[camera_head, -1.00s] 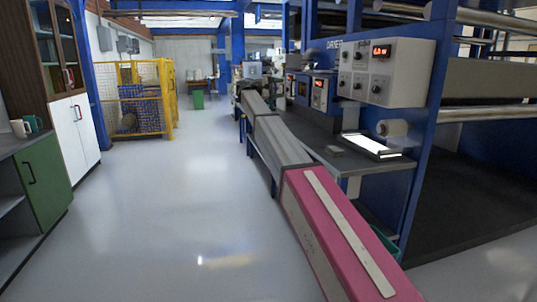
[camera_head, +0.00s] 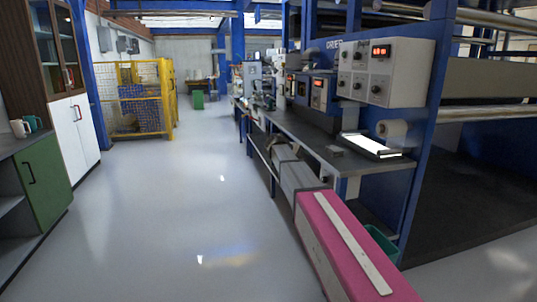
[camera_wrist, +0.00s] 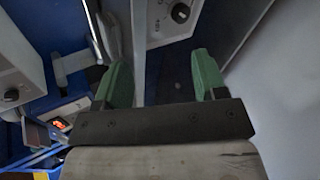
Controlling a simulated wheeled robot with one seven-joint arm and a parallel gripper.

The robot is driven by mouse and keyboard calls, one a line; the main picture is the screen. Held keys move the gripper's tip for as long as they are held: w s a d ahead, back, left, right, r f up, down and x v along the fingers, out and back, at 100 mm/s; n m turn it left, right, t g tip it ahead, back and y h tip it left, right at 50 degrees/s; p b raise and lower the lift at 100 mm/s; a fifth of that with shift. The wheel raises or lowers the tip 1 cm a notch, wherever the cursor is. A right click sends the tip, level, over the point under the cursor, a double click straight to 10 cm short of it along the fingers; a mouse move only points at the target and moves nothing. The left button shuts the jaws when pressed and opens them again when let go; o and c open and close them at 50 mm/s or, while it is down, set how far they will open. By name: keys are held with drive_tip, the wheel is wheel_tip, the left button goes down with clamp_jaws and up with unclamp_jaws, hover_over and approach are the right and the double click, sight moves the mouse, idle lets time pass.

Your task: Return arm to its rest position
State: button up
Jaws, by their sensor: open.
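My gripper (camera_wrist: 163,78) shows in the wrist view with its two green fingers wide apart. Nothing is held between them. Behind the gap is a dark surface. In the head view my arm reaches forward from the lower right, with a pink link in front and grey links beyond it. The far end of the arm lies low beside the front of the grey workbench (camera_head: 315,143). The fingers cannot be made out there.
Control boxes with black knobs (camera_wrist: 181,13) show near the fingers in the wrist view. In the head view, a control panel (camera_head: 387,72) and a lit white panel (camera_head: 371,146) are at the bench. A green cabinet (camera_head: 45,182) stands left. The floor (camera_head: 180,215) between is clear.

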drive_tip(key=s+d+f+m+g+y, duration=0.1)
drive_tip(key=s+d+f+y, duration=0.1)
drive_tip(key=s+f, duration=0.65)
drive_tip(key=s+d+f+m+g+y, duration=0.1)
drive_tip(key=s+d+f+y, duration=0.15)
drive_tip(key=s+f, duration=0.6)
drive_tip(key=s+a+f+m+g+y, duration=0.1)
drive_tip(key=s+f, duration=0.4)
drive_tip(key=s, duration=0.5)
drive_tip(key=s+f+m+y, duration=0.3)
drive_tip(key=s+f+y, duration=0.2)
drive_tip(key=s, duration=0.4)
drive_tip(key=shift+s+a+f+m+g, duration=0.35)
drive_tip(key=shift+a+f+m+g, duration=0.05)
drive_tip(key=shift+f, duration=0.3)
